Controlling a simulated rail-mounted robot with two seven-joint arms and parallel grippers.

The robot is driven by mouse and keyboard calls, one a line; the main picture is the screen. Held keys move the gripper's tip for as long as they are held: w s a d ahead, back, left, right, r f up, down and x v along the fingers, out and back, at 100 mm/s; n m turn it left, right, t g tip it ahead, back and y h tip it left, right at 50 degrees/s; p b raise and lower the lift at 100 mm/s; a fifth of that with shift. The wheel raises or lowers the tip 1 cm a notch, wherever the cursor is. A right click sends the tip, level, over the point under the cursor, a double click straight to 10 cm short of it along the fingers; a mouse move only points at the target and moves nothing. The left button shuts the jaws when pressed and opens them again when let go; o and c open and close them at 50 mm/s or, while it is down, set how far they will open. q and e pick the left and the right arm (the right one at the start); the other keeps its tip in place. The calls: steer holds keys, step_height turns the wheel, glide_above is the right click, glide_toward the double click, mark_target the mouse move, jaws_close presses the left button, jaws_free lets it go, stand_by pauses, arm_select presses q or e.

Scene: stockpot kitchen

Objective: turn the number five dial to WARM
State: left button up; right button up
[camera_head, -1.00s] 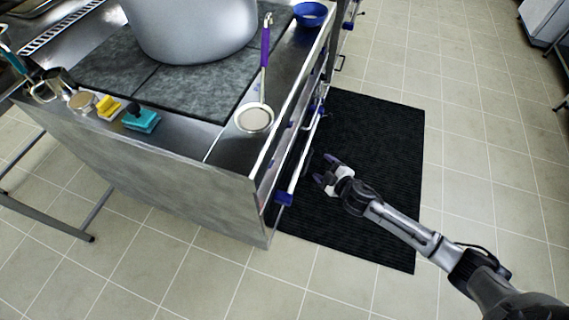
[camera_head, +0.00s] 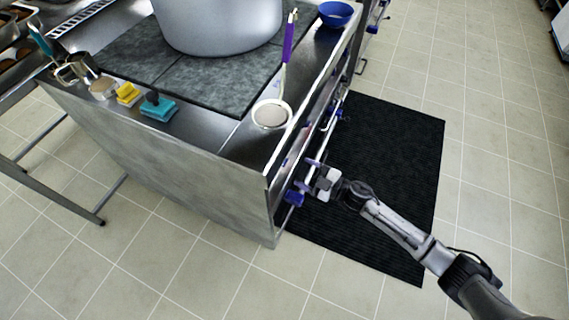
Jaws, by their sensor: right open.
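The steel range (camera_head: 180,150) stands at the left, and I see its front face at a steep angle. Blue fittings sit along that front, one at the near corner (camera_head: 293,197) and one farther back (camera_head: 341,114). I cannot read any number or the WARM mark, and I cannot tell which fitting is the number five dial. My right gripper (camera_head: 309,175) is open and empty, with its fingers toward the front face just beside the near blue fitting. Whether it touches anything is unclear. My left gripper is out of view.
A large grey pot (camera_head: 220,25) stands on the dark cooktop. A black mat (camera_head: 385,170) covers the floor in front; the tiles beyond are clear.

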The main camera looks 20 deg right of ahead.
mark_target(285, 162)
steer(key=shift+b+x, duration=0.85)
steer(key=shift+x, duration=2.95)
steer(key=shift+c, duration=0.3)
steer(key=shift+c, duration=0.7)
steer(key=c, duration=0.7)
